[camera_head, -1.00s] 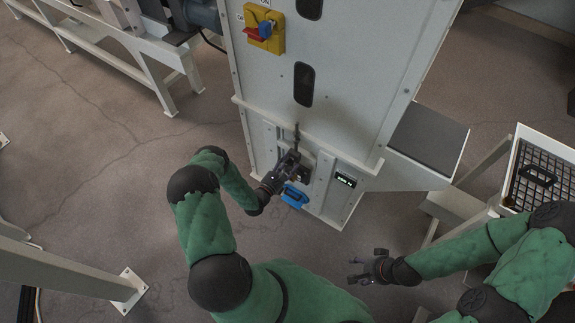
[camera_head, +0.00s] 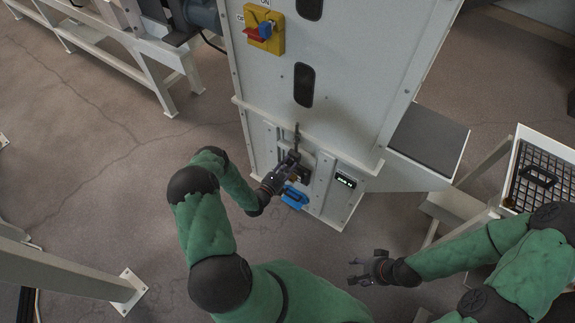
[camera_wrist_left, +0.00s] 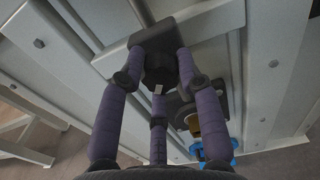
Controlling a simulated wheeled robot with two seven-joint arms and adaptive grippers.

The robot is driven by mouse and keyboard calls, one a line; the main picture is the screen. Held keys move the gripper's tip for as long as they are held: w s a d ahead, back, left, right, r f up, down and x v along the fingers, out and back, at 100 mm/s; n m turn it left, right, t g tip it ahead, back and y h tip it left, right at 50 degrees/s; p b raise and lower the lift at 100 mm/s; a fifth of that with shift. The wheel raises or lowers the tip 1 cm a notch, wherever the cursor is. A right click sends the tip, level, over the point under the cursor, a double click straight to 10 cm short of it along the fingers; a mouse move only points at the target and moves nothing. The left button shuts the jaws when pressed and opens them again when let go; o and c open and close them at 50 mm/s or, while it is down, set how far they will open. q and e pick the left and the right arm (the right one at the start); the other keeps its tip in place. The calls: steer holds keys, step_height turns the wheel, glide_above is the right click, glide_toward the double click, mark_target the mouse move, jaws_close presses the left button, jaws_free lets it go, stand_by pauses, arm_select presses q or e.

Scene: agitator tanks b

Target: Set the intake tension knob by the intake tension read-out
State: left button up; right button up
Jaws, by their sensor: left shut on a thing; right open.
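The intake tension read-out appears to be the small dark display (camera_head: 345,181) with lit green-white digits, right of the gripper; the digits are too small to read. My right gripper (camera_head: 362,271) is open and empty, low in front of the machine.
A blue part (camera_head: 295,197) sits just below my left gripper, with a brass-coloured part (camera_wrist_left: 193,124) close by. A yellow switch box (camera_head: 264,33) with a red handle is higher up. A grid-filled tray (camera_head: 545,170) stands at the right. Open floor lies at the left.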

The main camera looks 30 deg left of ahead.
arm_select(q)
steer(key=n, duration=0.5)
steer(key=shift+r+b, duration=0.1)
steer(key=shift+b, duration=0.25)
steer(key=n, duration=0.4)
steer(key=shift+w+a+n+b, duration=0.1)
steer(key=shift+n+b, duration=0.2)
steer(key=n, duration=0.4)
steer(key=shift+n, duration=0.3)
steer(key=n+b, duration=0.1)
steer(key=n, duration=0.3)
steer(key=shift+a, duration=0.1)
steer(key=shift+n, duration=0.3)
steer(key=o, duration=1.1)
steer(key=shift+a, duration=0.1)
steer(key=shift+o, duration=0.2)
